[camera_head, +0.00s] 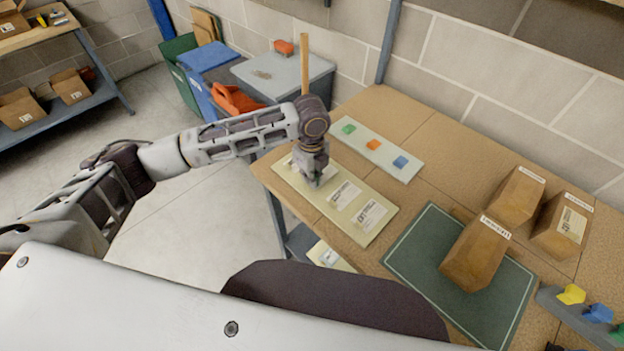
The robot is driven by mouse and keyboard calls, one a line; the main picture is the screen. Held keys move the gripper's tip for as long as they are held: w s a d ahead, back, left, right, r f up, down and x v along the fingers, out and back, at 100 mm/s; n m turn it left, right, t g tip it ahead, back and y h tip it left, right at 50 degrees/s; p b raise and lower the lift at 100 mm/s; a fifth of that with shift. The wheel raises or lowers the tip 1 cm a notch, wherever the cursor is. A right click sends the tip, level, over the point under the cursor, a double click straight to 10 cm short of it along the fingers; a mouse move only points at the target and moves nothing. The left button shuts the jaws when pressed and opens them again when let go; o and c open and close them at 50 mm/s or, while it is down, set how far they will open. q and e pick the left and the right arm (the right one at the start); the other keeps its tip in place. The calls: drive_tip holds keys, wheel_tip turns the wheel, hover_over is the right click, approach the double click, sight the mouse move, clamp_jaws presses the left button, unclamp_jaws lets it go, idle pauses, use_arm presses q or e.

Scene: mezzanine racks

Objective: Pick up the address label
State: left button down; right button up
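A pale board (289,177) lies on the wooden table near its left end and carries a row of white printed labels. The middle label (343,195) and the right label (370,215) show clearly. My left gripper (316,181) points down over the left part of the board, and its wrist and fingers hide most of what lies there. I cannot tell whether its fingertips touch the board or hold a label. The print is too small to tell which one is the address label. My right gripper is not in view.
A pale strip with green, orange and blue pieces (374,144) lies behind the board. Coloured clips (571,294) sit at the lower right. Bins (208,63) stand behind my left arm.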

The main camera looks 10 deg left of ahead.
use_arm(q)
wheel_tip(320, 180, up, 9)
drive_tip(key=shift+f, duration=0.2)
idle(0.3)
drive_tip(key=shift+r, duration=0.2)
idle(0.4)
